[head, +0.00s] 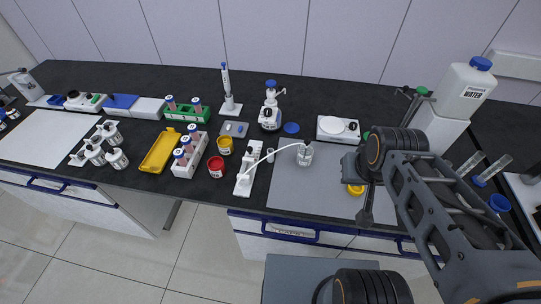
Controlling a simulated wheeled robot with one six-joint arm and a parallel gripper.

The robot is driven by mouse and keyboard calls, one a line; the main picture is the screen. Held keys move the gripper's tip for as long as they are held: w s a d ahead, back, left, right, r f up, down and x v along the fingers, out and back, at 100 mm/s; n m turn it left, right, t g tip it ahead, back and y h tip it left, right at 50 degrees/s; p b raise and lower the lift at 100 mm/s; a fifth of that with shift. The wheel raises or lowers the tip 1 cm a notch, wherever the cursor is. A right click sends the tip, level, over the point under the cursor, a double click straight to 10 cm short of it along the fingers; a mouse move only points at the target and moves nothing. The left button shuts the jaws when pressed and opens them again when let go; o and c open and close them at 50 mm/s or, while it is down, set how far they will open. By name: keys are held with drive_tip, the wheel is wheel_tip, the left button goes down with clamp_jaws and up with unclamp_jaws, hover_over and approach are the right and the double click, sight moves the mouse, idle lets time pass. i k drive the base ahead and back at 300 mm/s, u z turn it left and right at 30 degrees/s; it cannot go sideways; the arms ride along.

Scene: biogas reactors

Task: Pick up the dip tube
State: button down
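A thin white tube (272,156) is the most tube-like thing near the middle of the bench; I cannot tell for sure that it is the dip tube. It arches from a white stand (246,172) to the top of a small clear bottle (305,154). The bottle is at the upper left of the grey mat (300,190). My gripper (366,217) points down over the right part of the mat, to the right of the bottle and apart from it. Its fingers are dark and too small to tell whether they are open. My arm hides the bench behind it.
A yellow ring (355,189) lies beside my gripper. A balance (338,129), a dispenser bottle (270,106) and a pipette stand (229,91) stand behind. Yellow (225,145) and red (216,166) cups are to the left. A large water canister (463,91) is at the right.

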sight(307, 141)
drive_tip(key=k, duration=1)
drive_tip(key=u, duration=2.1)
drive_tip(key=i, duration=1.1)
drive_tip(key=z, duration=2)
drive_tip(key=i, duration=0.55)
